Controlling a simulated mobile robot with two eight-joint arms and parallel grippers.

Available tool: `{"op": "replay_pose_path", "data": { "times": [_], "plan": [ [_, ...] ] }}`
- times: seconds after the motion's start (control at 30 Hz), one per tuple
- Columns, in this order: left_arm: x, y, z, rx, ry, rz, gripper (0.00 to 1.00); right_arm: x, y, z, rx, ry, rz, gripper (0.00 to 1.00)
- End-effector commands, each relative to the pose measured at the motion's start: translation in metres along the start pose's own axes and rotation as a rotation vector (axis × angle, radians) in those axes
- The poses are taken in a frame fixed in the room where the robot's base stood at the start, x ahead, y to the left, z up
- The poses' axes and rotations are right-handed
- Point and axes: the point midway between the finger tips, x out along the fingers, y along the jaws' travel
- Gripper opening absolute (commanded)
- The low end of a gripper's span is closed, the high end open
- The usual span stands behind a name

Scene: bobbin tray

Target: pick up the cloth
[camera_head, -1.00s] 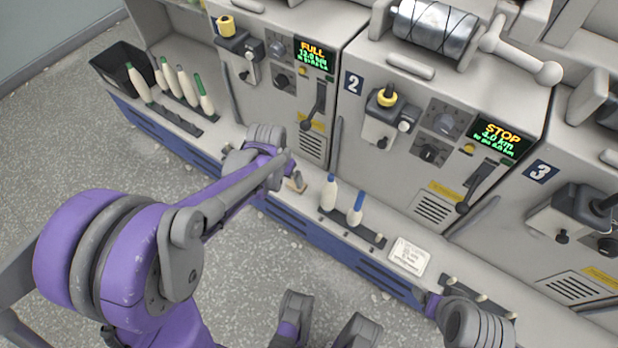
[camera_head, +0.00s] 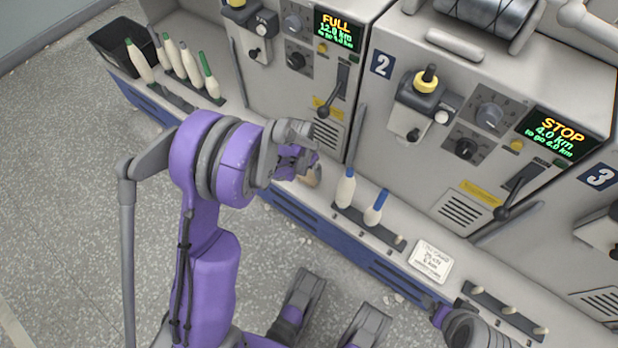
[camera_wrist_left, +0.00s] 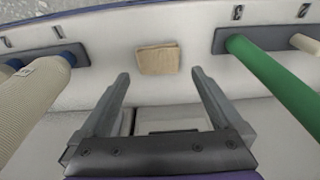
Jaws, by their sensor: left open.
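The cloth (camera_wrist_left: 157,58) is a small tan folded piece lying flat on the pale ledge in the left wrist view. In the head view a bit of the cloth (camera_head: 312,176) shows beside my left gripper, and the rest is hidden behind it. My left gripper (camera_wrist_left: 160,75) is open and empty; the cloth lies just beyond its fingertips, roughly centred between them. In the head view the left gripper (camera_head: 295,163) is over the ledge, its fingers mostly hidden by the wrist.
Blue-tipped bobbins (camera_head: 375,208) stand right of the cloth, green-tipped bobbins (camera_head: 209,80) to its left. A black bin (camera_head: 125,52) is at the far left. A white card (camera_head: 431,260) lies on the ledge. Machine panels (camera_head: 400,140) rise behind.

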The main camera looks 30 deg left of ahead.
Motion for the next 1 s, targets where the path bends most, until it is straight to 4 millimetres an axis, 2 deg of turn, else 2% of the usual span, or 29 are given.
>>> {"op": "replay_pose_path", "data": {
  "times": [0.33, 0.57, 0.67, 0.9, 1.0],
  "plan": [
    [0.046, 0.002, 0.003, 0.001, 0.001, 0.000, 1.00, 0.015, 0.000, 0.003, 0.000, 0.001, 0.000, 0.76],
    [0.049, 0.002, 0.003, 0.000, 0.000, 0.000, 1.00, 0.015, 0.000, 0.003, 0.000, 0.001, 0.000, 0.76],
    [0.049, 0.002, 0.003, 0.000, 0.000, 0.000, 0.86, 0.015, 0.000, 0.003, 0.000, 0.001, 0.000, 0.76],
    [0.049, 0.002, 0.003, 0.000, 0.000, 0.000, 0.42, 0.015, 0.000, 0.003, 0.000, 0.001, 0.000, 0.76],
    [0.049, 0.002, 0.003, 0.000, 0.000, 0.000, 0.28, 0.015, 0.000, 0.003, 0.000, 0.001, 0.000, 0.76]
  ]
}}
